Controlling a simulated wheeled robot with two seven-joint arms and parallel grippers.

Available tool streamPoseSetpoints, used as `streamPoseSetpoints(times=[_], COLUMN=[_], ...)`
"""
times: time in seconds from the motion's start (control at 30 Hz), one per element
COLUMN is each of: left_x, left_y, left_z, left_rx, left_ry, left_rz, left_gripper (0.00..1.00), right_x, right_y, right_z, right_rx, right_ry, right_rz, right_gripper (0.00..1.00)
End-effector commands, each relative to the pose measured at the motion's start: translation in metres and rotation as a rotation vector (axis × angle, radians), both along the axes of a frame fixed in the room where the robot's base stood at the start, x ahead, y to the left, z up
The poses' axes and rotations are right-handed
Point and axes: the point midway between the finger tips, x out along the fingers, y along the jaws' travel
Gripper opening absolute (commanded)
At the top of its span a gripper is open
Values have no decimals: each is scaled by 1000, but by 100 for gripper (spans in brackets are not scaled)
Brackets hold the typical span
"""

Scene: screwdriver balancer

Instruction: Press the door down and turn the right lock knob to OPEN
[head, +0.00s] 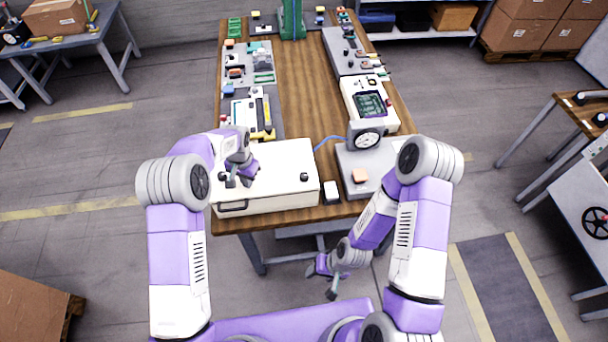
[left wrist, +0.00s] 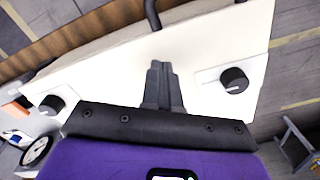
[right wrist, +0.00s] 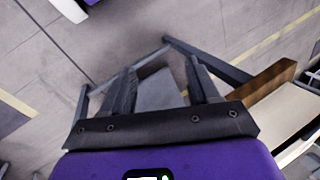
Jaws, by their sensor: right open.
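The white box with its flat door (head: 275,165) lies on the wooden table's near end. The right lock knob (head: 304,177) is black and uncovered; in the left wrist view it sits at the left (left wrist: 52,105). The left knob (left wrist: 234,80) shows at that view's right; a white line marks its top. Lock lettering is too small to read. My left gripper (head: 246,182) is shut and empty, fingers pointing at the door between the knobs, nearer the left knob. I cannot tell whether it touches the door. My right gripper (head: 325,285) is open and empty, off the table's near edge.
A black handle (head: 233,207) is on the box's front. Trays and devices line both table sides; the middle strip is clear.

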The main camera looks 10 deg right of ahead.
Motion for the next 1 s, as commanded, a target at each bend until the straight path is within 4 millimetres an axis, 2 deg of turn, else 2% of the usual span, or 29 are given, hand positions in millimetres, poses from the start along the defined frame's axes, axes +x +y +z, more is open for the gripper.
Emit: streamPoseSetpoints(times=[0.5,0.77,0.87,1.0], left_x=[0,0,-1,-1], left_y=[0,0,0,0], left_z=[-17,-17,-17,-18], left_rx=[0,0,0,0], left_ry=[0,1,2,2], left_rz=[0,0,0,0], left_gripper=[0,0,0,0], right_x=[0,2,12,49], right_y=[0,1,4,17], right_z=[-13,-12,-12,-8], right_rx=[0,1,7,26], right_ry=[0,-1,-8,-29], right_rz=[0,3,23,97], right_gripper=[60,58,58,58])
